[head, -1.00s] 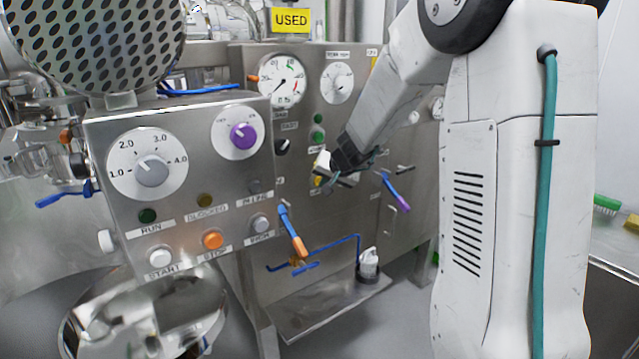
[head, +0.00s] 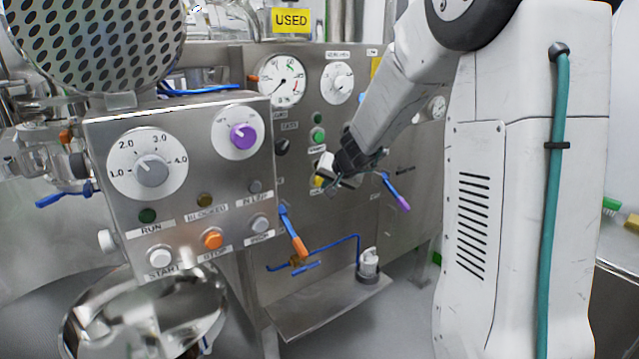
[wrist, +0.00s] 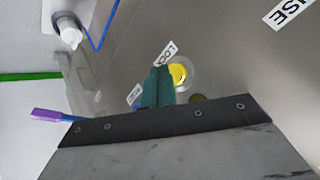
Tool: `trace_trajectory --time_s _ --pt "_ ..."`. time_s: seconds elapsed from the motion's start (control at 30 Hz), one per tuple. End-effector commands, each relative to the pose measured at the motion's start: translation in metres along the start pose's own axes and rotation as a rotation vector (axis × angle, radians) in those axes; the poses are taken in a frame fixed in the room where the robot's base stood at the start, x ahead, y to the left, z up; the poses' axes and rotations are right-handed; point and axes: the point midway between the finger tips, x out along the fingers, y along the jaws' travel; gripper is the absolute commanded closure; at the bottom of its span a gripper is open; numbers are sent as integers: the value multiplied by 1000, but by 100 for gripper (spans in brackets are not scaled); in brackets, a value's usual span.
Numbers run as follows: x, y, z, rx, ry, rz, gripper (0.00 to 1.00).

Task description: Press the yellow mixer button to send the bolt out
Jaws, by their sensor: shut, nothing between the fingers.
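The yellow mixer button (wrist: 178,74) is a round yellow disc in a pale ring on the steel panel in the wrist view. In the head view a bit of the yellow button (head: 318,181) shows beside my gripper (head: 326,184). My gripper's teal fingers (wrist: 158,86) are together and empty in the wrist view, with their tips just beside the button and partly over its ring. I cannot tell whether they touch it. No bolt can be made out.
A nearer control box (head: 190,235) with dials and several buttons stands at left. A blue lever with a purple end (head: 397,192) is right of my gripper. A lever with an orange end (head: 293,232) is below left. A steel shelf (head: 320,305) juts out below.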

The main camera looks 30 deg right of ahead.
Motion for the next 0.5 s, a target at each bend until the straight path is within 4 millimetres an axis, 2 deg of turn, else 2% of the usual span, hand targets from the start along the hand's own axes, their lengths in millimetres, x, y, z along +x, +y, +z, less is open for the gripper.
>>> trace_trajectory --time_s 0.33,0.5 --pt "-2 1 1 0 0 0 100" --pt "-12 9 8 2 1 0 100"
